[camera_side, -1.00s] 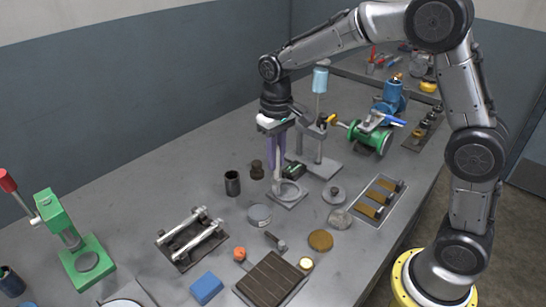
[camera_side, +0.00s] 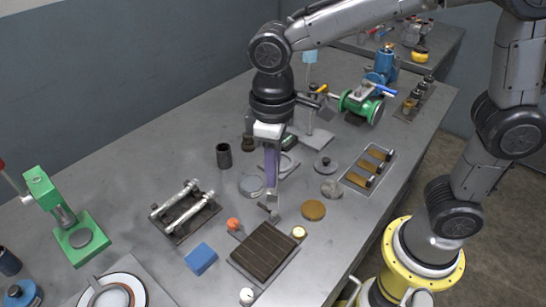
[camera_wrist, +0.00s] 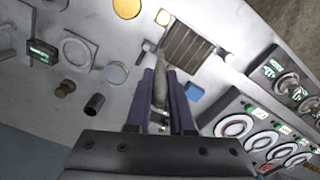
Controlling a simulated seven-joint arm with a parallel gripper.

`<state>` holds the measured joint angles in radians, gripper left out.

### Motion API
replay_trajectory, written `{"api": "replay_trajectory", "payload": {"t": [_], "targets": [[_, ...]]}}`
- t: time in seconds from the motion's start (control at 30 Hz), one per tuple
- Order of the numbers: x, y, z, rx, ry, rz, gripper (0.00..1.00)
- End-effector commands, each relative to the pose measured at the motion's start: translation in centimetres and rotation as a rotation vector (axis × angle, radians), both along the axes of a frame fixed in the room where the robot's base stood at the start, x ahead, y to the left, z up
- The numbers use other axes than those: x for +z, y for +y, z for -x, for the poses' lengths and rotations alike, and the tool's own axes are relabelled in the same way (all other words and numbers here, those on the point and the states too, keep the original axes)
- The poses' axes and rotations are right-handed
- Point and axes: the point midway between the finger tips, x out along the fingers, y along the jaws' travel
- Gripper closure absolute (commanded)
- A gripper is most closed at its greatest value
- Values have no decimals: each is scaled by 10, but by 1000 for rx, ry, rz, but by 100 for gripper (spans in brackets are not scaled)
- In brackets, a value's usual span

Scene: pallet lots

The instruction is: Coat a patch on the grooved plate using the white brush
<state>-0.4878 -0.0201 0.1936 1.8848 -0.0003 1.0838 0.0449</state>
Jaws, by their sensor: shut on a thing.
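The grooved plate (camera_side: 262,252) is dark brown with parallel grooves and lies flat near the front of the table. It also shows in the wrist view (camera_wrist: 188,46). My gripper (camera_side: 271,180) points down just beyond the plate's far edge, with purple fingers shut on the pale brush (camera_wrist: 160,88). In the wrist view the brush extends from between the fingers toward the plate. In the side view the fingers partly hide it. I cannot tell how high its tip is, and I see no clear contact with the plate.
A small orange-topped item (camera_side: 233,224), a yellow-topped jar (camera_side: 299,232), a cork disc (camera_side: 313,210) and a blue block (camera_side: 201,258) surround the plate. A rail fixture (camera_side: 185,211) stands left. A tray of brown-handled pieces (camera_side: 368,168) lies right.

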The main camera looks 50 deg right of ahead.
Motion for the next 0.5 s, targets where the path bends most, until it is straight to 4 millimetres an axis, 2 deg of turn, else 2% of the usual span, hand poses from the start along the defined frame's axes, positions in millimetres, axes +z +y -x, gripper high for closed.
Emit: {"api": "replay_trajectory", "payload": {"t": [0.5], "targets": [[-51, -1, 0, -2, 5, 2, 100]]}}
